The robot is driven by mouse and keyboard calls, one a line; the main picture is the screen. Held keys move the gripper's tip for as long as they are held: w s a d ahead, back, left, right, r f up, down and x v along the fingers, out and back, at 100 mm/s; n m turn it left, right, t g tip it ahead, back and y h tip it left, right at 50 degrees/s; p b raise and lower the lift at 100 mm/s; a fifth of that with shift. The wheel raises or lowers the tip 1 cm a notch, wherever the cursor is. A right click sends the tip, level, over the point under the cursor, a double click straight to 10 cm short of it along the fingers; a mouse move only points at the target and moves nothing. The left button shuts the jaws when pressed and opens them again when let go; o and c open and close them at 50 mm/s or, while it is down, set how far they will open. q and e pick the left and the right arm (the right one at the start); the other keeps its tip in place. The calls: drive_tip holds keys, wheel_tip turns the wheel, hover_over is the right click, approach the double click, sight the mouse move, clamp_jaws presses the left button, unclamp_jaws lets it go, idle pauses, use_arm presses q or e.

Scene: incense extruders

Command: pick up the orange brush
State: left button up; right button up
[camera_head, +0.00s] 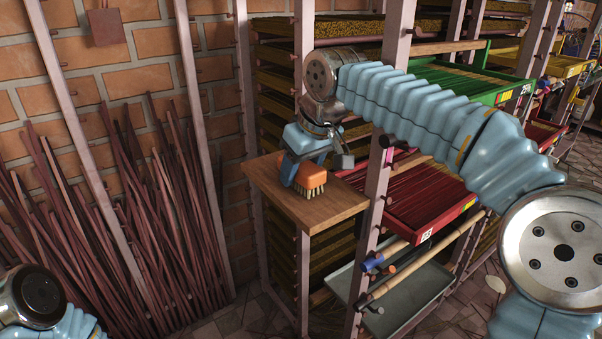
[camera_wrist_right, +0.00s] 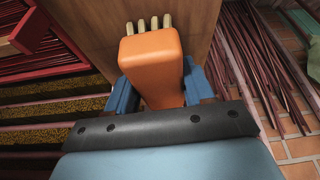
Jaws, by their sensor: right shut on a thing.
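The orange brush (camera_head: 311,176) with pale bristles is at the small wooden shelf board (camera_head: 335,208) in the head view. Its bristles point down at the board; I cannot tell whether they touch it. My right gripper (camera_head: 288,170) comes down from above and is shut on the brush. In the right wrist view the orange block of the brush (camera_wrist_right: 152,62) sits between the two blue fingers of the right gripper (camera_wrist_right: 155,88), with several bristles showing beyond it. Of my left arm only a part shows at the lower left; its gripper is out of view.
A rack post (camera_head: 372,215) stands just right of the board. A red tray (camera_head: 425,200) of dark red sticks and a green tray (camera_head: 470,82) lie in the rack under and beside my right arm. Bundles of sticks (camera_head: 110,220) lean on the brick wall at left.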

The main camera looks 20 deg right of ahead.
drive_tip(key=shift+c, duration=0.6)
drive_tip(key=shift+r, duration=0.1)
drive_tip(key=shift+r, duration=0.25)
wheel_tip(320, 180, up, 3)
drive_tip(key=shift+w, duration=0.1)
drive_tip(key=s+a+r, duration=0.2)
drive_tip(key=s+r, duration=0.7)
drive_tip(key=s, duration=0.5)
drive_tip(key=shift+a+r, duration=0.25)
drive_tip(key=shift+r, duration=0.15)
